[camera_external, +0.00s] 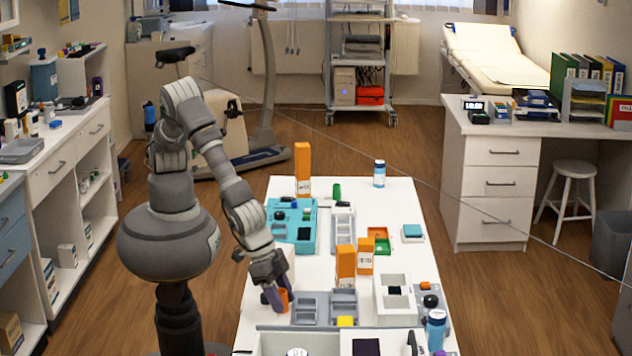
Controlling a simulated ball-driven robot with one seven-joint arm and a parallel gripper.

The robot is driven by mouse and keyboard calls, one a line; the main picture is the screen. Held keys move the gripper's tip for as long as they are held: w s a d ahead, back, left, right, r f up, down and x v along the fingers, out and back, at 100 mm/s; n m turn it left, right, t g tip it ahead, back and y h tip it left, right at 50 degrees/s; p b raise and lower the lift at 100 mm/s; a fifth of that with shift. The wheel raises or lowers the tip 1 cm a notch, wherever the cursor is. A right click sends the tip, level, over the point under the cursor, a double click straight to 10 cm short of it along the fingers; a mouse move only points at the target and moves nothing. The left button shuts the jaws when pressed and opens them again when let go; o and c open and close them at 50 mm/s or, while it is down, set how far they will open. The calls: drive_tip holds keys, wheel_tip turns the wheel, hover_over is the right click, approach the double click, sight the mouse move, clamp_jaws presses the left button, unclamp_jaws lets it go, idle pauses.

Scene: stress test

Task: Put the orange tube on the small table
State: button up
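My gripper (275,298) points down at the left edge of the white table (405,207), low over its near half. A small orange piece, perhaps the orange tube (285,296), shows right at my fingers. It is partly hidden by them, and I cannot tell whether they are closed on it. Tall orange boxes stand on the same table: one at the back (303,168) and two near the middle (345,264) (366,256). Which piece of furniture is the small table is not clear; a white round stool (574,168) stands at the right.
The white table carries a teal tray (305,244), grey trays (305,310), a white box with compartments (395,312) and blue-capped bottles (379,174) (436,330). Its back right part is fairly clear. A white desk (495,200) stands right, shelves (60,190) left.

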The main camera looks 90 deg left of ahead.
drive_tip(key=p+v, duration=0.3)
drive_tip(key=v, duration=0.9)
drive_tip(key=shift+r, duration=0.15)
drive_tip(key=shift+w, duration=0.15)
drive_tip(key=w+a+r+n+t+h, duration=0.1)
drive_tip(key=w+a+r, duration=0.4)
drive_tip(key=w+r, duration=0.5)
drive_tip(key=w+a+r+n+t+h, duration=0.15)
drive_tip(key=w+a+r, duration=0.25)
drive_tip(key=a+r, duration=0.65)
drive_tip(key=w+a+r+n+t+y, duration=0.1)
drive_tip(key=w+a+r+t, duration=0.2)
drive_tip(key=w+a+r, duration=0.7)
drive_tip(key=s+a+r+t+y, duration=0.1)
drive_tip(key=s+a+r+t, duration=0.1)
drive_tip(key=s+a+r, duration=0.3)
drive_tip(key=s+a+r+t+y, duration=0.1)
drive_tip(key=s+a+r, duration=0.4)
drive_tip(key=r, duration=0.8)
drive_tip(key=s+a+r+n+t+y, duration=0.1)
drive_tip(key=s+a+r+t, duration=0.1)
drive_tip(key=s+a+r, duration=0.3)
drive_tip(key=a+r, duration=0.4)
drive_tip(key=shift+s+t, duration=0.3)
drive_tip(key=shift+t, duration=0.05)
